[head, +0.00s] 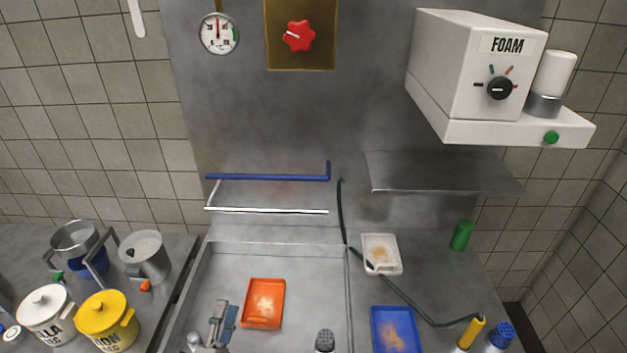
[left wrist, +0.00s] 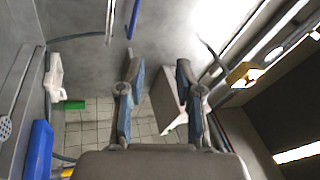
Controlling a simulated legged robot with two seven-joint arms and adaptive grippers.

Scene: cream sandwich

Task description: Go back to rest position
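My left gripper (head: 224,318) is at the bottom of the head view, over the left part of the steel work surface, just left of the orange tray (head: 249,310). In the left wrist view its two blue-padded fingers (left wrist: 158,75) stand apart with nothing between them. A white tray (head: 368,265) and a blue tray (head: 378,340) with similar contents stand to the right.
A yellow lidded pot (head: 105,318), a white lidded pot (head: 45,308) and metal jugs (head: 145,258) stand at left. A green can (head: 461,236), a blue-capped shaker (head: 501,334) and a yellow-handled hose (head: 472,332) are at right. A foam machine (head: 475,75) and shelf (head: 440,172) overhang there.

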